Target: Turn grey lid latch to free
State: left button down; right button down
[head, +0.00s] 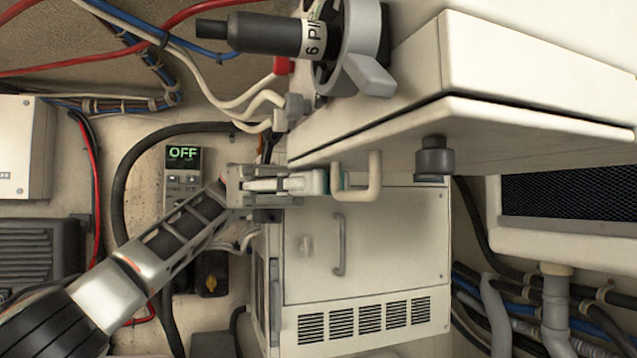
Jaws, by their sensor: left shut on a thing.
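A cream box lid or panel (480,133) juts out at the upper right. A cream U-shaped handle (375,178) hangs from its lower edge. My left gripper (338,181) is shut on the left leg of this handle, its fingertips hiding part of it. A dark grey round knob (435,160) sits on the panel's underside, right of the handle and apart from the gripper. A light grey lever (370,75) on a grey ring is higher up, by a black plug. I cannot tell which grey part is the lid latch. My right gripper is not in view.
A cream cabinet (395,240) with a grey handle (340,245) stands below the gripper. A small unit reading OFF (183,153) is left of it, close to my arm. Black, red and blue cables run around. A black-meshed unit (570,215) is at the right.

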pick_arm(q)
jog(key=c, duration=2)
grip_release()
jog(key=shift+a+n+t+h, duration=0.1)
jog(key=shift+n+t+h, duration=0.4)
jog(key=shift+n+h, duration=0.15)
